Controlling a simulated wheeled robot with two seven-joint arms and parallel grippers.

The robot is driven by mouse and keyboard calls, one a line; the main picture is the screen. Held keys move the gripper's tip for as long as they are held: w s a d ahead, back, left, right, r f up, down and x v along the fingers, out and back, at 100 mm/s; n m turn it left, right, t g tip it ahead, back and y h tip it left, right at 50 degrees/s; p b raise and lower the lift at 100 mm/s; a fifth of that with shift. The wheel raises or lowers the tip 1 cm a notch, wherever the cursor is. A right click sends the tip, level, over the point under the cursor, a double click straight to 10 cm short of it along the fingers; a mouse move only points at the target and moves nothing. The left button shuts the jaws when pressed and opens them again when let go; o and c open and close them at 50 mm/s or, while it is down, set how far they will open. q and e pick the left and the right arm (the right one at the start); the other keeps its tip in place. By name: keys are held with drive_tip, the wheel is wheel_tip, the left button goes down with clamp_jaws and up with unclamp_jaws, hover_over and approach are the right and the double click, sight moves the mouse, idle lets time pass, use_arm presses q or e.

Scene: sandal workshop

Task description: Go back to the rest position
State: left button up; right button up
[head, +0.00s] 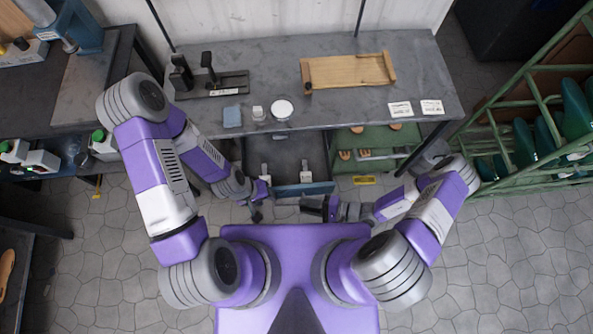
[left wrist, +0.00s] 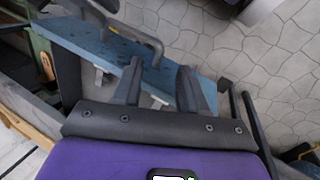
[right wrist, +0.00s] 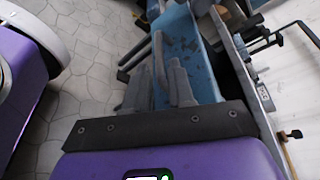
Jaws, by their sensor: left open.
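My left gripper (head: 257,212) hangs in front of the bench, left of centre in the head view. Its two dark fingers (left wrist: 160,85) stand apart with nothing between them. My right gripper (head: 318,207) is near the middle, pointing left toward the left one. The blue panel also shows beyond the fingers in the left wrist view (left wrist: 85,40) and the right wrist view (right wrist: 190,60).
The grey workbench (head: 240,60) carries a wooden board (head: 348,71), a black fixture (head: 212,86), a blue block (head: 232,116), a white round dish (head: 282,109) and two white cards (head: 400,108). A green rack (head: 520,100) stands at right. Stone floor (head: 510,260) is open at lower right.

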drive_tip(key=shift+s+d+r, duration=0.15)
drive_tip(key=shift+d, duration=0.45)
